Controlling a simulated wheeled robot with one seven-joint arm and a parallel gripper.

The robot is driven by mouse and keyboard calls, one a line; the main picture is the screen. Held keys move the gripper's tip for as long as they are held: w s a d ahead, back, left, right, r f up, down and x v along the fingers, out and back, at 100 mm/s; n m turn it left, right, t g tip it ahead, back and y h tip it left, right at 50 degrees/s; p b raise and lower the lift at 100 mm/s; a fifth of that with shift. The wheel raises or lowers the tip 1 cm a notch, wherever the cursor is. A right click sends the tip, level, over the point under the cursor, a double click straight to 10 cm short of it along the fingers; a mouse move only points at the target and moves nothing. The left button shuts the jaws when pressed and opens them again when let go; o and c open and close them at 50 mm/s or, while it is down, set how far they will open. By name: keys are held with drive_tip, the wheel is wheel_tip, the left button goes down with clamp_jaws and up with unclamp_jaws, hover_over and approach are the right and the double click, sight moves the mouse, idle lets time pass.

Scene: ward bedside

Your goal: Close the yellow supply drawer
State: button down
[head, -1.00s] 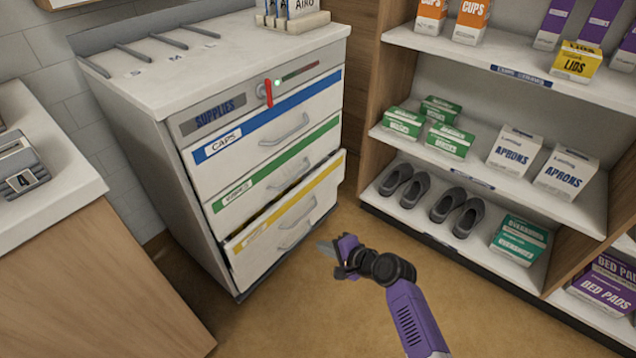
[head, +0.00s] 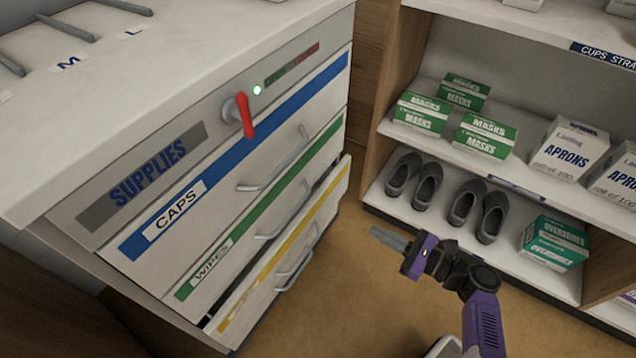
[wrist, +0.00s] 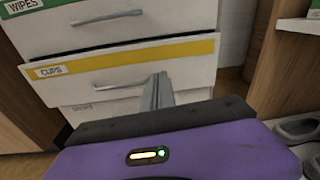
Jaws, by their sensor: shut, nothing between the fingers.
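The yellow-banded supply drawer (head: 268,268) is low in the white cabinet. Its front stands out past the drawers above, so it is partly open. In the wrist view its yellow band (wrist: 185,49) and CUPS label face me. My gripper (head: 374,232) is shut and empty, to the right of the drawer front in the head view and apart from it there. In the wrist view the shut fingers (wrist: 158,86) overlap the lower part of the drawer front; whether they touch it I cannot tell.
The blue CAPS drawer (head: 180,208) and green WIPES drawer (head: 208,258) above look shut. A red lever (head: 246,118) sits near a green light. Shelves with grey shoes (head: 427,187) and mask boxes (head: 423,113) stand right. Brown floor (head: 345,290) is clear between.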

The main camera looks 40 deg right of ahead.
drive_tip(key=r, duration=0.1)
drive_tip(key=y+b, duration=0.1)
drive_tip(key=b, duration=0.3)
approach(318, 199)
drive_tip(key=shift+m+t, duration=0.3)
drive_tip(key=x, duration=0.4)
drive_tip(key=f+x, duration=0.1)
drive_tip(key=x, duration=0.1)
drive_tip(key=shift+d, duration=0.1)
drive_tip(key=shift+w+r, duration=0.1)
drive_tip(key=shift+w, duration=0.35)
drive_tip(key=shift+x, duration=2)
drive_tip(key=shift+r, duration=0.1)
drive_tip(key=shift+s, duration=0.1)
